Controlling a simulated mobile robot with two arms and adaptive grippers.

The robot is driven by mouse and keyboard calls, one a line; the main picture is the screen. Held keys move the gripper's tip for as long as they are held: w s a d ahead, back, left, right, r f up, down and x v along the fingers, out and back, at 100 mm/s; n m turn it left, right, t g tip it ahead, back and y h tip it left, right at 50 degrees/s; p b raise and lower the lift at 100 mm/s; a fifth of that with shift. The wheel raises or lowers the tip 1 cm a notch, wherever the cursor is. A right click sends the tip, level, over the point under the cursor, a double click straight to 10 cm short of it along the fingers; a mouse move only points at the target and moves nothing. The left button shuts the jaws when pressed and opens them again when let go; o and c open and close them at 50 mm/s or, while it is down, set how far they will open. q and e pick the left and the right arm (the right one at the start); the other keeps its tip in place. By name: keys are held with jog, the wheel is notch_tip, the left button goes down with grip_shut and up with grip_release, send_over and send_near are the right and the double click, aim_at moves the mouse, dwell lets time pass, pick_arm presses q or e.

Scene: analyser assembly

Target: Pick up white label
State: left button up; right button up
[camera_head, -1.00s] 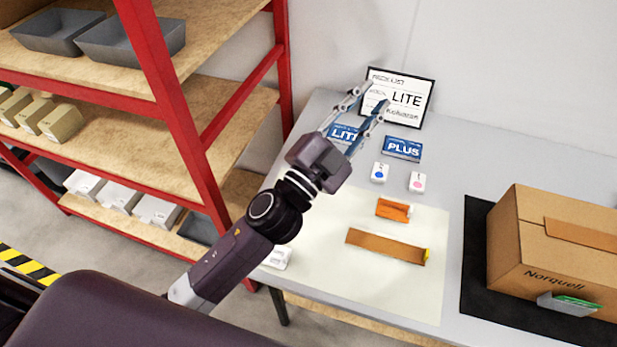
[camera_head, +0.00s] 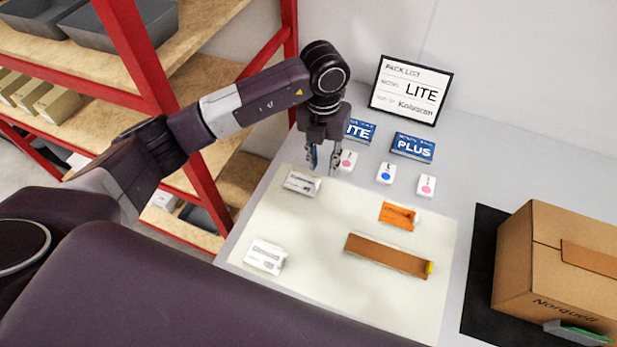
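Several small white pieces could be the white label, and I cannot tell which one is meant. A white piece with a pink dot (camera_head: 348,160) lies close beside my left gripper, partly hidden by a finger. A white piece with a blue dot (camera_head: 386,173) and another with a pink dot (camera_head: 426,186) lie to its right. My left gripper (camera_head: 322,165) points down over the table's left side, its fingers apart with nothing seen between them. Two white blocks with grey print lie on the cream mat, a far one (camera_head: 302,183) and a near one (camera_head: 266,257). My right gripper is not in view.
Blue LITE (camera_head: 361,131) and PLUS (camera_head: 413,147) boxes lie behind the white pieces, before a framed pack list (camera_head: 410,91). An orange piece (camera_head: 398,216) and a brown strip (camera_head: 387,256) lie on the mat (camera_head: 330,290). A carton (camera_head: 555,260) stands right; red-framed shelves (camera_head: 160,100) stand left.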

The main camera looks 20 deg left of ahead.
aim_at(317, 182)
pick_arm(q)
jog(key=shift+w+a+f, duration=0.1)
jog(key=shift+a+f, duration=0.05)
jog(key=shift+a, duration=0.35)
jog(key=f+p, duration=0.1)
jog(key=f, duration=0.1)
jog(key=f+p, duration=0.1)
jog(key=f, duration=0.1)
jog(key=f+p, duration=0.1)
jog(key=f, duration=0.1)
jog(key=shift+s+f, duration=0.15)
jog(key=shift+s, duration=0.25)
jog(key=shift+f, duration=0.45)
jog(key=shift+w, duration=0.1)
grip_shut()
